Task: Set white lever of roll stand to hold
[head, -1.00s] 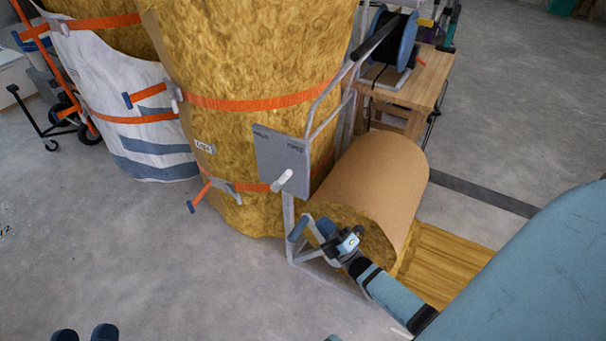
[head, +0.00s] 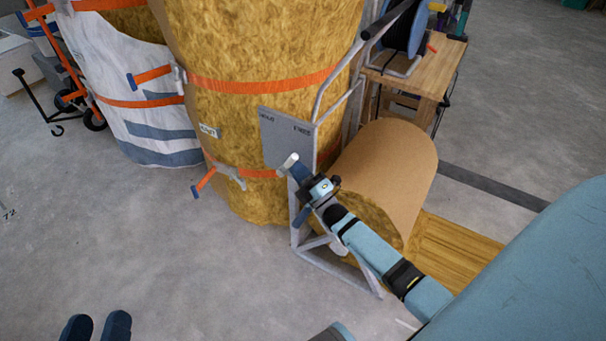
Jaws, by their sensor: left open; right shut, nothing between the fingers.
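The roll stand (head: 295,228) is a grey tube frame beside a brown-covered roll of yellow insulation (head: 392,172). Its grey plate (head: 285,137) reads HOLD at the upper left and what looks like FREE at the upper right. The white lever (head: 289,161) sits at the plate's lower edge, its end slanting up to the right; I cannot tell its exact setting. My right gripper (head: 298,172) is shut and empty, its fingertips at the lever's lower right; contact is unclear. My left gripper (head: 97,326) is open and empty at the bottom left, far from the stand.
Tall insulation rolls with orange straps (head: 262,82) stand behind the plate. A wooden table (head: 436,72) with a blue reel (head: 405,30) is at the back right. A cart with black wheels (head: 94,119) is at the far left. The floor at front left is clear.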

